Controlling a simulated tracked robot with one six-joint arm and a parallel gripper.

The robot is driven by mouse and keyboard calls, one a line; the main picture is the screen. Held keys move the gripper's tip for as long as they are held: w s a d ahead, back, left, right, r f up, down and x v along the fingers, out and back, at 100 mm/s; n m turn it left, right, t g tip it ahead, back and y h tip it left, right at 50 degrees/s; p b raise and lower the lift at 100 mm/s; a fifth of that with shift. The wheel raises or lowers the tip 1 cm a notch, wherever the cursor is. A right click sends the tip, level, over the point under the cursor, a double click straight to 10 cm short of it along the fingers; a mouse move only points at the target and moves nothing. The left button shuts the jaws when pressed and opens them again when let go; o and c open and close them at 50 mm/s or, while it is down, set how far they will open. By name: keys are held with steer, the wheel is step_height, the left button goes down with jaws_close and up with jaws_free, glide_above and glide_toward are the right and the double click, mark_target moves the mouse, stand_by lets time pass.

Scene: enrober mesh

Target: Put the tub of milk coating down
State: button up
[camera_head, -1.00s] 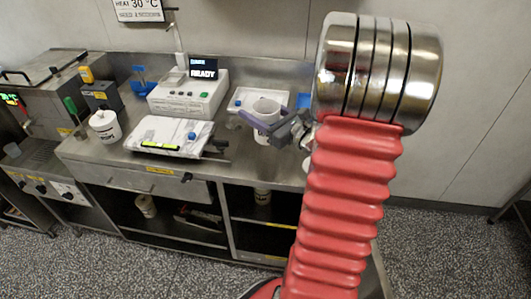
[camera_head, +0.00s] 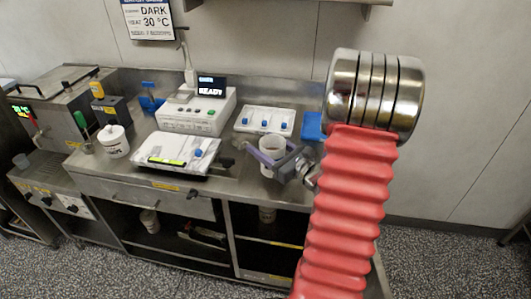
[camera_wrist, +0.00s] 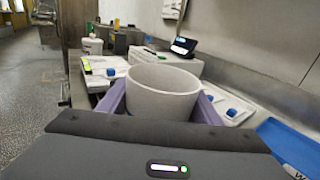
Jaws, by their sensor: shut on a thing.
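The tub (camera_head: 272,150) is a white open-topped round pot at the right part of the steel counter. My gripper (camera_head: 275,160) is shut on it, with purple fingers along its sides. In the wrist view the tub (camera_wrist: 163,92) stands upright between the two purple fingers, and its inside looks pale. Any label on it is hidden. I cannot tell whether its base touches the counter. My red ribbed arm hides the counter to its right.
A white tray with blue knobs (camera_head: 264,120) lies behind the tub. A white-topped flat unit (camera_head: 178,150) is to the left, with a machine reading READY (camera_head: 197,108) behind it. A lidded white tub (camera_head: 115,141) stands farther left. A blue item (camera_head: 312,126) lies near my arm.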

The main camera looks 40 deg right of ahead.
steer(key=shift+f, duration=1.65)
steer(key=shift+f, duration=0.2)
steer(key=o, duration=1.4)
steer(key=shift+c, duration=0.2)
steer(key=shift+s+d, duration=0.2)
steer(key=shift+s, duration=3.25)
steer(key=shift+s+d, duration=0.15)
steer(key=shift+s, duration=3.3)
